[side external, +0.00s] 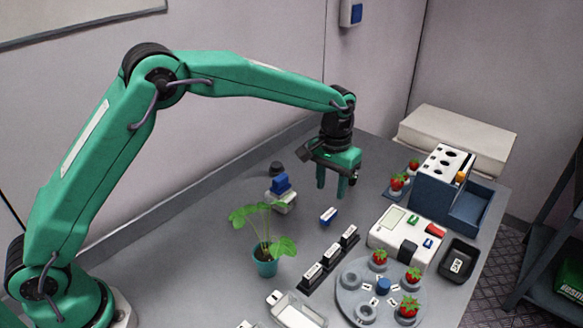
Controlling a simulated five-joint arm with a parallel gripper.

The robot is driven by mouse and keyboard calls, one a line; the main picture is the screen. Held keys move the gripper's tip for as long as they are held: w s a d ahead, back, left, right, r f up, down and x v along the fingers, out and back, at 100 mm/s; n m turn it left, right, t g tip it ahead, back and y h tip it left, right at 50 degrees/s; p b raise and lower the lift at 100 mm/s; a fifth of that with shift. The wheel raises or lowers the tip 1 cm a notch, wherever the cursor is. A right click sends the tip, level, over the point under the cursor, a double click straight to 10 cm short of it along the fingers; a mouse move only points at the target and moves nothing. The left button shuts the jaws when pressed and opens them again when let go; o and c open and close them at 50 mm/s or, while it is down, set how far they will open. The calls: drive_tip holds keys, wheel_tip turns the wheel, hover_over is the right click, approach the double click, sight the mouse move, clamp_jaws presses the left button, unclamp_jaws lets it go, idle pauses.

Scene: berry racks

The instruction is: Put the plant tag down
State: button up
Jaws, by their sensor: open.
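A small blue block with a white label face (328,215), which looks like the plant tag, lies on the grey table behind the black rail. My gripper (331,190) points down just above and behind it in the side view. Its two green fingers are apart, and nothing shows between them. The fingertips look clear of the tag, but the exact gap is hard to judge. A black rail (329,262) holds several similar white-labelled tags in a row.
A potted seedling (265,260) stands left of the rail. A round grey rack (350,293) with strawberries is in front. A white device (404,235), a black tray (459,261) and a dark blue rack (432,190) stand right. A blue-topped stamp-like object (283,192) is left of my gripper.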

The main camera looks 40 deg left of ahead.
drive_tip(key=shift+r, duration=0.95)
drive_tip(key=s+a+r+t, duration=0.3)
drive_tip(key=s+a+r, duration=0.7)
drive_tip(key=s+r, duration=0.4)
drive_tip(key=s+a+f+t, duration=0.1)
drive_tip(key=s+a, duration=0.2)
drive_tip(key=s, duration=0.5)
drive_tip(key=s+a+f+t, duration=0.1)
drive_tip(key=s+a, duration=0.2)
drive_tip(key=s, duration=0.6)
drive_tip(key=shift+s+a+t, duration=0.2)
drive_tip(key=shift+a+t, duration=0.05)
drive_tip(key=shift+t, duration=0.05)
